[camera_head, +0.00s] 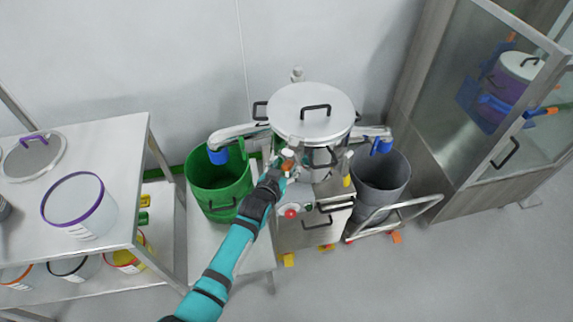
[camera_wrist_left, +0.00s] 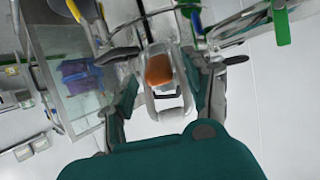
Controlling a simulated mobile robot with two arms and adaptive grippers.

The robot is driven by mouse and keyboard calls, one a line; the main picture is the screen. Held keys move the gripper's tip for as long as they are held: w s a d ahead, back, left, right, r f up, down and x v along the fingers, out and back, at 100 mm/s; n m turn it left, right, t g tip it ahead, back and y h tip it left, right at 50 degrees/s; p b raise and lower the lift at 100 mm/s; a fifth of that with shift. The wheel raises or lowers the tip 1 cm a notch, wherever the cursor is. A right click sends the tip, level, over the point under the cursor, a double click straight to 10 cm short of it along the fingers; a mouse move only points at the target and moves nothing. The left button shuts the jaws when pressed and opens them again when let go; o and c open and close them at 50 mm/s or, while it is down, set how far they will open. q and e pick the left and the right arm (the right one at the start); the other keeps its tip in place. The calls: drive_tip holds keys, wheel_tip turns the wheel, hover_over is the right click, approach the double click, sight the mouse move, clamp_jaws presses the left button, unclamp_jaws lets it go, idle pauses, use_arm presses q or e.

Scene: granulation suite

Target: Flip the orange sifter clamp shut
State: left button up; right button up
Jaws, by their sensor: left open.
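The sifter (camera_head: 312,112) is a round steel vessel with a lidded top and a black handle, in the middle of the head view. In the left wrist view, the orange clamp piece (camera_wrist_left: 158,70) sits on a pale metal loop between the two spread fingers of my left gripper (camera_wrist_left: 172,68). The fingers stand apart on either side of it. I cannot tell whether a finger touches it. My right gripper is not in view.
A green bin (camera_head: 220,185) stands left of the sifter and a grey bin (camera_head: 381,185) on a trolley stands right. Steel spouts with blue ends reach over both. A table (camera_head: 110,150) with tubs is at left; a glass cabinet (camera_head: 490,90) is at right. Floor is clear at lower right.

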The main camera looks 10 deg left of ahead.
use_arm(q)
drive_tip(key=shift+x, duration=0.9)
clamp_jaws()
